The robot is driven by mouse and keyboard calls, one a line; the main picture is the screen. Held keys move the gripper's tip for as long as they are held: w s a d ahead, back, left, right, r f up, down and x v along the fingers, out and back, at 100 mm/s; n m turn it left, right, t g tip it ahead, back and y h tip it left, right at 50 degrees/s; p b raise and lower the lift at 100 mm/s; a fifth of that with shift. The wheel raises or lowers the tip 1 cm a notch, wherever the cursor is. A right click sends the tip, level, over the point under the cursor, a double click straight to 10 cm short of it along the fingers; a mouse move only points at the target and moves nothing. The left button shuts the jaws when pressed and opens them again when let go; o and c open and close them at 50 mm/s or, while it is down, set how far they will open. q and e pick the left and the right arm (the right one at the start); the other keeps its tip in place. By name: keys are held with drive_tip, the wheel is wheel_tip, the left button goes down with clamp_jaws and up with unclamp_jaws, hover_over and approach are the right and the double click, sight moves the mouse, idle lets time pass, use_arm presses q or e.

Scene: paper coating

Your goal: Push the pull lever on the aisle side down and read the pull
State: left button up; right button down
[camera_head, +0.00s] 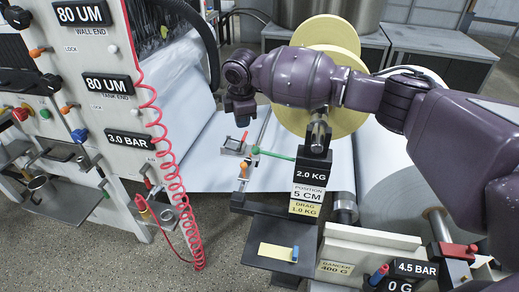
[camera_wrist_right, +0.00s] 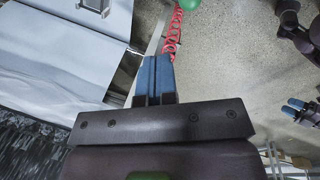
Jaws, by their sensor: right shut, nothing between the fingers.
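The pull lever (camera_head: 275,154) is a green bar ending in a green knob (camera_head: 255,150), standing out left of the black 2.0 KG display (camera_head: 314,172). The knob also shows at the top edge of the right wrist view (camera_wrist_right: 190,4). My right gripper (camera_head: 242,121) points down above and left of the knob, apart from it. Its blue fingertips (camera_wrist_right: 153,70) are together and empty. Blue fingertips, apparently of my left gripper (camera_wrist_right: 293,108), show at the right edge of the wrist view; their gap is unclear.
Plates below the display read POSITION 5 CM and DRAG 1.0 KG. A small metal clamp (camera_head: 233,148) is left of the knob. A black shelf (camera_head: 268,256) holds a yellow strip. A red coiled hose (camera_head: 180,200) hangs left, beside the 3.0 BAR panel (camera_head: 127,140).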

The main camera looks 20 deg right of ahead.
use_arm(q)
drive_tip(key=shift+s+f, duration=0.3)
drive_tip(key=shift+s, duration=0.2)
use_arm(e)
drive_tip(key=s+n+g, duration=0.1)
drive_tip(key=s+d+n+g, duration=0.1)
drive_tip(key=shift+s+d+f+h, duration=0.2)
drive_tip(key=shift+s+h, duration=0.1)
drive_tip(key=shift+h, duration=0.1)
